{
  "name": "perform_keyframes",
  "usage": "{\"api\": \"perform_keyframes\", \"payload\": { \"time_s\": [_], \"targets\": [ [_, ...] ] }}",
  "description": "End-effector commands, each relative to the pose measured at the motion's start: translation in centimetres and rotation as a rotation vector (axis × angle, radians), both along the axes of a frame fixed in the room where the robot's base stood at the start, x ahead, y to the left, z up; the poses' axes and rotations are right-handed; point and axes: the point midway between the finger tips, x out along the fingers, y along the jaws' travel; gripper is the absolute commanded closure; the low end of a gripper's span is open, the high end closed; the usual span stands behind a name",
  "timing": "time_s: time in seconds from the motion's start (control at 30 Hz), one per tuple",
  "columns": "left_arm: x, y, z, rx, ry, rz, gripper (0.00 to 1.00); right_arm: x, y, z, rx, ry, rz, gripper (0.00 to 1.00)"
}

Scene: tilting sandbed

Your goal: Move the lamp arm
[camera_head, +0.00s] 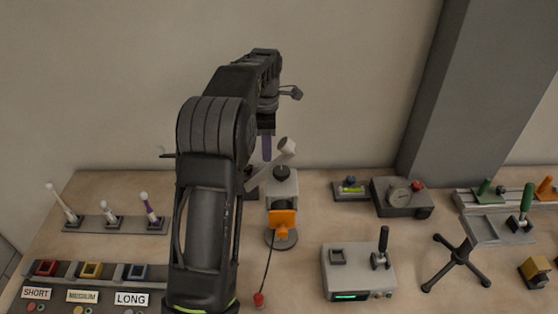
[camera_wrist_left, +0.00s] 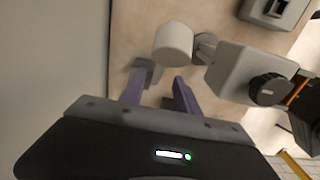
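The lamp has a white cylindrical head (camera_head: 286,146) on a pale arm, standing at the back of the table beside the grey device. My left gripper (camera_head: 267,153) points down right beside the lamp head. In the left wrist view its two purple fingers (camera_wrist_left: 158,82) are apart, with nothing clearly held between them. I cannot tell whether a finger touches the lamp. My left arm hides part of the lamp's lower portion. My right gripper is not in view.
A grey device (camera_head: 283,186) with a black knob and an orange part (camera_head: 283,219) stands close by the lamp. A gauge box (camera_head: 401,197) and a joystick box (camera_head: 352,272) are to the right. Labelled bins and a rod rack (camera_head: 112,225) are left. The wall is behind.

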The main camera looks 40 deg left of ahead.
Motion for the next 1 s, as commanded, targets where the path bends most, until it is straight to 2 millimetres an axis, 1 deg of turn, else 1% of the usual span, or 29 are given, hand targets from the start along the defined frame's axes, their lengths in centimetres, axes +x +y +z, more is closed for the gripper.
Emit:
{"api": "perform_keyframes", "payload": {
  "time_s": [0.23, 0.37, 0.47, 0.8, 0.9, 1.0],
  "targets": [
    [0.1, -0.1, 0.0, -0.001, -0.002, -0.001, 0.62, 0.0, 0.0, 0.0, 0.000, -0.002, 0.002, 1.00],
    [0.1, -0.1, -0.6, -0.002, -0.001, -0.001, 0.62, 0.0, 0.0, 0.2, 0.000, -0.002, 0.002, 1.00],
    [0.1, -0.1, -1.6, -0.002, -0.001, -0.002, 0.62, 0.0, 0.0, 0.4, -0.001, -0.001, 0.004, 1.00],
    [0.0, -0.1, -6.6, -0.002, 0.000, -0.001, 0.62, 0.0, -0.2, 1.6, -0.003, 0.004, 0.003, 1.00],
    [0.1, -0.1, -7.4, -0.002, -0.003, -0.001, 0.62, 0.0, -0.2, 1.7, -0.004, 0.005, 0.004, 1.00],
    [0.1, -0.1, -7.8, -0.001, -0.003, -0.002, 0.62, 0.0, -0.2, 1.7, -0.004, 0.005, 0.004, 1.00]
  ]
}}
